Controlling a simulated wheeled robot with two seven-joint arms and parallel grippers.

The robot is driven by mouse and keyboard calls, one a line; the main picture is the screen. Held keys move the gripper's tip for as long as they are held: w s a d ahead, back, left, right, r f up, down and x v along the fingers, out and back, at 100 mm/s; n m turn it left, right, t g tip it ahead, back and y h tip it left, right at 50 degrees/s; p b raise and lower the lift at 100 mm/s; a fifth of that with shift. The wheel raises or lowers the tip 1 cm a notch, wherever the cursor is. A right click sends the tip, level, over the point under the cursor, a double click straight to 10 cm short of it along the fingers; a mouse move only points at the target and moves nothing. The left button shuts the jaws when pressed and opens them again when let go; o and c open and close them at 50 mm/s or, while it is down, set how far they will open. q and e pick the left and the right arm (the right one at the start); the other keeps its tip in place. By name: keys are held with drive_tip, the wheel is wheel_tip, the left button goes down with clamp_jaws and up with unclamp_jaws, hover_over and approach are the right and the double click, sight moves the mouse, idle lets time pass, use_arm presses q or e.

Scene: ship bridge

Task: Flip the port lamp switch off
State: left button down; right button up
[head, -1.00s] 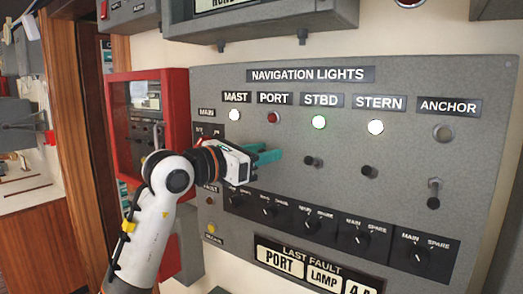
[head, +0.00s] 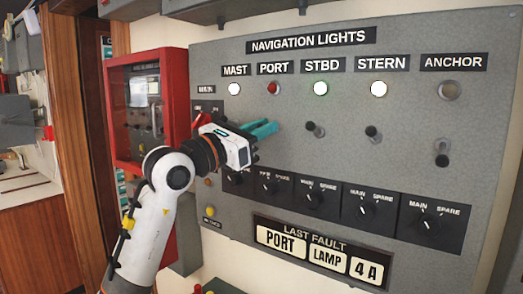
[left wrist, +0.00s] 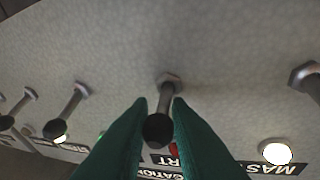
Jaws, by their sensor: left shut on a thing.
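The navigation lights panel (head: 400,100) fills the right of the head view. Under its PORT label (head: 273,68) the port lamp (head: 273,87) is dull red. The port switch (left wrist: 159,128) is a dark-tipped lever, seen in the left wrist view between my green fingers. My left gripper (head: 264,128) is shut on this lever, close to the panel face. It also shows in the left wrist view (left wrist: 158,125). In the head view the fingers hide the lever, and I cannot tell its tilt. My right gripper is not in view.
To the right stand the STBD switch (head: 314,129), STERN switch (head: 373,134) and ANCHOR switch (head: 441,154). The mast switch (left wrist: 306,78) shows in the wrist view. Rotary knobs (head: 315,197) sit below. A red-framed box (head: 174,90) is left of the panel, beside my arm.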

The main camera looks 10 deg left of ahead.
use_arm(q)
wheel_tip(320, 180, down, 2)
drive_tip(key=m+t+h+b, duration=0.1)
drive_tip(key=t+h+b, duration=0.1)
drive_tip(key=b, duration=0.5)
drive_tip(key=shift+w+f+m+h, duration=0.15)
drive_tip(key=shift+m+h, duration=0.25)
drive_tip(key=shift+h, duration=0.3)
drive_tip(key=shift+d+m+t+h+b, duration=0.1)
drive_tip(key=shift+m+t+h+b, duration=0.3)
drive_tip(key=shift+b, duration=0.5)
drive_tip(key=c, duration=1.4)
unclamp_jaws()
drive_tip(key=b+v, duration=0.3)
drive_tip(key=v, duration=0.9)
drive_tip(key=shift+b, duration=0.35)
